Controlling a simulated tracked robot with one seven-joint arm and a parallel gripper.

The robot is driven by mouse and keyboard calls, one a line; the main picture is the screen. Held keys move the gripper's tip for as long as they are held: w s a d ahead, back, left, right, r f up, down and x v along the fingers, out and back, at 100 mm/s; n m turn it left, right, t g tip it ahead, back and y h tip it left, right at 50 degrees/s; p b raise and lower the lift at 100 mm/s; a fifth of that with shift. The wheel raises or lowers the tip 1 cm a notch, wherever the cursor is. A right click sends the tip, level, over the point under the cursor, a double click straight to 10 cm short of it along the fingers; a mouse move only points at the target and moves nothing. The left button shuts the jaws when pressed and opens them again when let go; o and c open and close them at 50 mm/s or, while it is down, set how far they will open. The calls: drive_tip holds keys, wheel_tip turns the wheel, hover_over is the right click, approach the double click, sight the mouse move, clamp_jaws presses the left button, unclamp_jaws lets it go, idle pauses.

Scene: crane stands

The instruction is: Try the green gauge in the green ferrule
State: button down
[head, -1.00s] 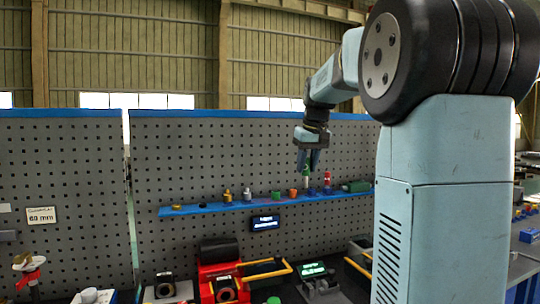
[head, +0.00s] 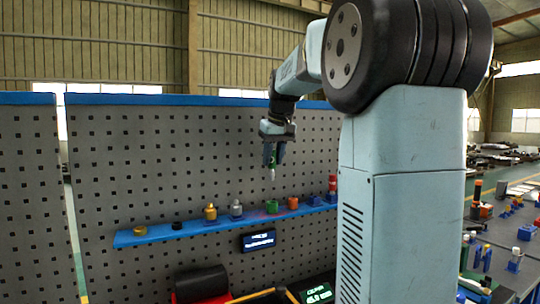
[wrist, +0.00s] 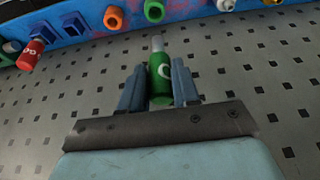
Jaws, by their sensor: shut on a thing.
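My gripper (head: 273,153) is shut on the green gauge (wrist: 161,78), which has a green body with a white mark and a pale grey tip. In the head view the gauge (head: 272,171) hangs tip down. It is apart from the shelf, and its tip appears above the green ferrule (head: 272,207). The green ferrule stands on the blue shelf (head: 222,223). In the wrist view the green ferrule (wrist: 154,11) shows its open mouth just beyond the gauge tip, with a gap between them. The exact distance is hard to tell.
An orange ferrule (head: 293,203) stands right of the green one. A grey piece (head: 236,209) and a gold piece (head: 210,212) stand to its left. A red gauge (wrist: 31,54) stands further along the shelf. The pegboard (head: 150,165) rises behind.

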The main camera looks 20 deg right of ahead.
sight(273, 174)
drive_tip(key=shift+w+a, duration=0.2)
drive_tip(key=shift+w, duration=0.05)
drive_tip(key=shift+s+d, duration=0.2)
drive_tip(key=shift+f, duration=2.85)
drive_tip(key=shift+f, duration=1.6)
idle(0.9)
drive_tip(key=shift+r, duration=0.15)
drive_tip(key=shift+r, duration=3.15)
